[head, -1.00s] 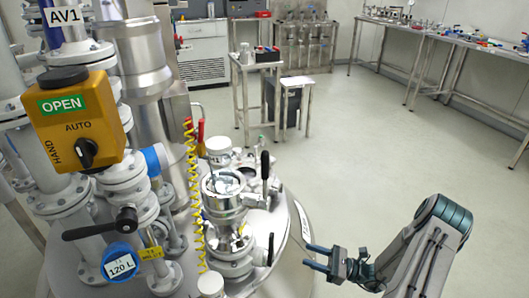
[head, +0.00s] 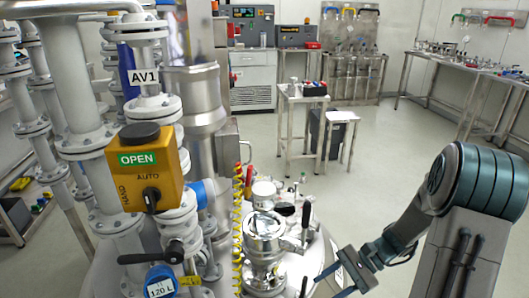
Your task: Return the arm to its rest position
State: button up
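My arm reaches in from the right of the head view, bent, with its end low in the picture. My gripper (head: 330,284) is at the bottom centre-right, pointing left. Its two blue fingers are apart with nothing between them, so it is open and empty. It is beside the steel vessel top with its valve (head: 264,240), to the right of it, and a gap shows between them in the picture.
A yellow actuator box (head: 148,170) reading OPEN, under an AV1 label, stands at left among pipes. A black-handled valve (head: 150,258) is below it. A small steel table (head: 303,100) stands behind. A long bench (head: 470,70) runs along the right wall. Floor between is clear.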

jog(key=s+r+n+t+h+p, duration=0.3)
jog(key=s+r+n+h+p, duration=0.2)
jog(key=r, duration=0.7)
jog(key=s+a+r+n+t+h+p, duration=0.1)
jog(key=s+r+n+t+h+p, duration=0.2)
jog(key=r, duration=0.9)
jog(key=s+n+h+p, duration=0.1)
jog(key=s+n+h, duration=0.1)
jog(key=h, duration=0.1)
jog(key=shift+r+n+p, duration=0.2)
jog(key=shift+n+p, duration=0.15)
jog(key=shift+n, duration=0.05)
